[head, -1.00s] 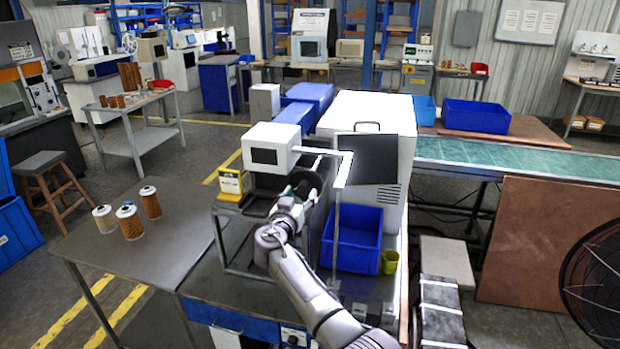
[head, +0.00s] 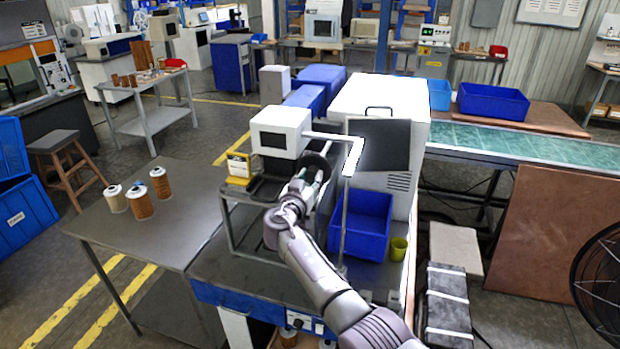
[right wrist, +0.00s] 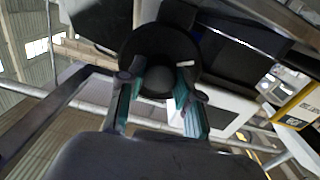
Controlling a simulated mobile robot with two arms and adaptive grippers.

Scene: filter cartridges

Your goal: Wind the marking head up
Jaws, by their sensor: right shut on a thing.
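The marking head (head: 280,132) is a white box with a dark screen, held above the dark fixture on the bench. A black round handwheel (head: 318,164) stands just to its right. My right gripper (head: 305,182) reaches up to the wheel from the front. In the right wrist view the wheel (right wrist: 138,45) faces me, and my gripper's teal-padded fingers (right wrist: 158,100) stand on both sides of its round hub (right wrist: 155,82). The gripper is shut on the wheel; the exact contact is partly hidden by the fingers. My left gripper is not in view.
A white cabinet (head: 375,100) stands behind the wheel, with a white angled bar (head: 352,158) in front. Filter cartridges (head: 139,205) stand on the left table (head: 150,240), which has free room.

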